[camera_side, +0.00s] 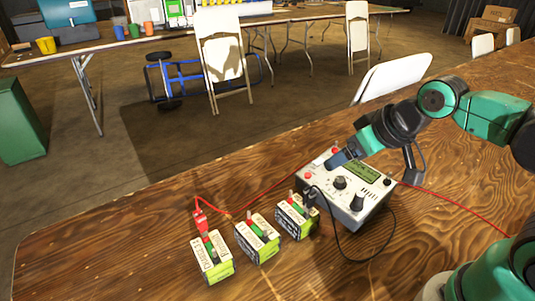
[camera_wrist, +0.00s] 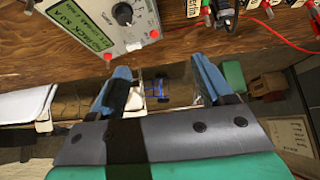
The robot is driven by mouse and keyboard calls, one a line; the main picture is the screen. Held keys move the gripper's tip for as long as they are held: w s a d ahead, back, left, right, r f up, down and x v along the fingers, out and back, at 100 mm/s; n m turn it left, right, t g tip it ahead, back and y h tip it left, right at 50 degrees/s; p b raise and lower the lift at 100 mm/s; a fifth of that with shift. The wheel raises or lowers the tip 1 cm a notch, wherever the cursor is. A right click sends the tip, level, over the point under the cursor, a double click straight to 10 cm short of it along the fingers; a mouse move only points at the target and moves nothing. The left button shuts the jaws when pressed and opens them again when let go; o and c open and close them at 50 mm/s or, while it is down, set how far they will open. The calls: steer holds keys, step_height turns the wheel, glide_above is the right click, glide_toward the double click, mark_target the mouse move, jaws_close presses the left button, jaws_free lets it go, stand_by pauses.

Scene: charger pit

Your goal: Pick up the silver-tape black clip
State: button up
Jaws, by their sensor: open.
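A dark clip (camera_side: 311,198) on a black cable sits at the third battery's right end, beside the charger, in the side view. A dark clip also shows at the top of the wrist view (camera_wrist: 223,14). A red clip (camera_side: 200,219) stands on the leftmost battery (camera_side: 212,260). The grey charger (camera_side: 350,190) has a green display and dark knobs. My gripper (camera_side: 337,160) is over the charger's back left part, apart from the dark clip. In the wrist view its blue fingers (camera_wrist: 160,70) are spread with nothing between them.
The middle battery (camera_side: 259,240) and right battery (camera_side: 297,218) stand in a row left of the charger. A red cable (camera_side: 455,200) crosses the wooden table. A white folding chair (camera_side: 395,77) stands at the table's far edge. The left front of the table is clear.

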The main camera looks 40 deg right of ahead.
mark_target(310, 190)
stand_by(0.3)
steer(key=shift+c, duration=0.9)
steer(key=a+g, duration=0.2)
steer(key=w+a+g, duration=0.1)
steer(key=a+g, duration=0.1)
steer(key=a+f+g, duration=0.1)
steer(key=g, duration=0.1)
steer(key=shift+w+a+f, duration=0.1)
steer(key=shift+w+a, duration=0.05)
steer(key=shift+a, duration=0.25)
steer(key=shift+a+f+g, duration=0.25)
steer(key=shift+a+g, duration=0.15)
steer(key=shift+g, duration=0.2)
steer(key=shift+f, duration=2.8)
jaws_close()
